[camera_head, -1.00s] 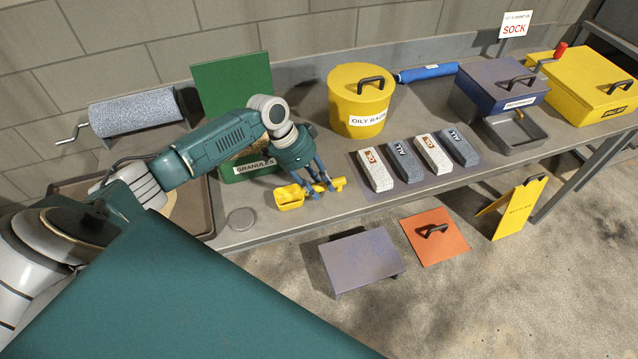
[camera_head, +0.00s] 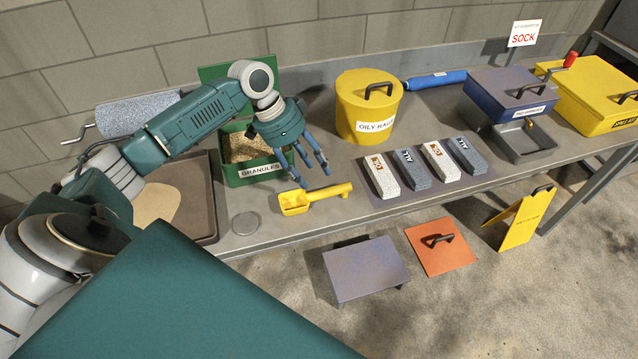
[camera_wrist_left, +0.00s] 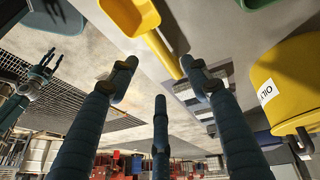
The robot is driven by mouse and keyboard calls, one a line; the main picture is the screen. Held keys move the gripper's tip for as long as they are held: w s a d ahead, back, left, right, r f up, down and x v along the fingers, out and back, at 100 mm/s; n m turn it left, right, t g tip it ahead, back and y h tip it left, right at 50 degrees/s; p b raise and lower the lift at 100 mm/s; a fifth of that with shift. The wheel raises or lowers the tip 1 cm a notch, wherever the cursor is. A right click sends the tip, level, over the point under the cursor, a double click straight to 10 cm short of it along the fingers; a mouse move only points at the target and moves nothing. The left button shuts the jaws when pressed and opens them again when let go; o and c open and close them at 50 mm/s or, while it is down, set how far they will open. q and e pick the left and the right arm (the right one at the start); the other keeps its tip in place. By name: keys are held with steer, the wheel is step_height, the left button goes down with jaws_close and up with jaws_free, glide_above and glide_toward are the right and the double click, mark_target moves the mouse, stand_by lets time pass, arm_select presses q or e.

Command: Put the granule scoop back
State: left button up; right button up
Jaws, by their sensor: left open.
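The yellow granule scoop (camera_head: 314,198) lies on the bench in front of the green granules bin (camera_head: 252,172). The bin's lid stands up at the back, and tan granules show inside. My left gripper (camera_head: 310,174) is open and empty, its fingers pointing down just above and behind the scoop, apart from it. In the left wrist view the scoop (camera_wrist_left: 135,14) shows at the top, its handle running down between the open fingers (camera_wrist_left: 158,75). A teal hand, likely my right gripper (camera_wrist_left: 42,68), shows small at the left there; its state is unclear.
A yellow oily rags bin (camera_head: 366,108) and a mat with several labelled blocks (camera_head: 411,169) stand right of the scoop. The bench's front edge runs close before the scoop.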

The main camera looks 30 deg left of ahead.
arm_select(q)
steer(key=shift+v, duration=1.5)
